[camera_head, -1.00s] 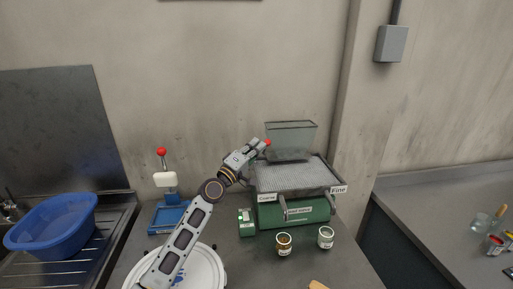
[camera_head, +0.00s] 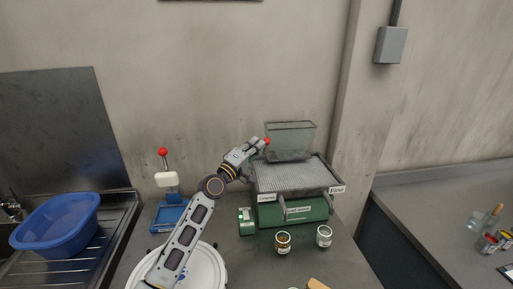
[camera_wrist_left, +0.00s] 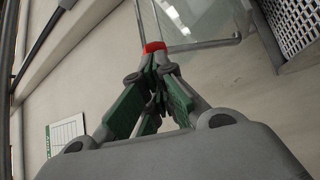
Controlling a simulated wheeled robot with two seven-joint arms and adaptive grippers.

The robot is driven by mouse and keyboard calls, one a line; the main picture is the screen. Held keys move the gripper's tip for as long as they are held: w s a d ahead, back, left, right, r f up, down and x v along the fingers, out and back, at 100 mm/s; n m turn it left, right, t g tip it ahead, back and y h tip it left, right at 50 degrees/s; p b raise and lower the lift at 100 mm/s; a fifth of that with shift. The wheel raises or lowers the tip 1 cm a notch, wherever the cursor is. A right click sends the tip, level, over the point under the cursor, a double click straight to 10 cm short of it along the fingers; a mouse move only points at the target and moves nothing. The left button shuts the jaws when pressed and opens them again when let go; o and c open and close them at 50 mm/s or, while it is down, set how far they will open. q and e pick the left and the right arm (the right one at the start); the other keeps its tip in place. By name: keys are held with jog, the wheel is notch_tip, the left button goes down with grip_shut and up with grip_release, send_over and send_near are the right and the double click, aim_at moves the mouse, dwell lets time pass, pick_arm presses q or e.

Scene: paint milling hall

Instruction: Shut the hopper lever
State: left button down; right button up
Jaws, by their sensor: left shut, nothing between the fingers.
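The clear hopper (camera_head: 290,142) stands on the green mill (camera_head: 300,213), behind its grey mesh top. The lever's red end (camera_head: 267,141) shows at the hopper's left side. My left gripper (camera_head: 261,144) is shut and empty, with its fingertips right by this red end. In the left wrist view the red end (camera_wrist_left: 154,47) lies just past the tips of my left gripper (camera_wrist_left: 153,60), and I cannot tell whether they touch. The lever's shaft is hard to make out. My right gripper is not in view.
Two jars (camera_head: 283,242) stand in front of the mill. A blue press with a red knob (camera_head: 163,152) stands left of my arm. A blue basin (camera_head: 55,225) sits at the far left.

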pick_arm(q)
jog(key=w+a+r+b, duration=0.1)
jog(key=w+r+b, duration=0.1)
jog(key=w, duration=0.4)
jog(key=shift+r+b, duration=0.4)
jog(key=shift+b, duration=0.05)
dwell(0.6)
jog(key=shift+w+a+r, duration=0.1)
jog(key=shift+a, duration=0.05)
dwell(0.6)
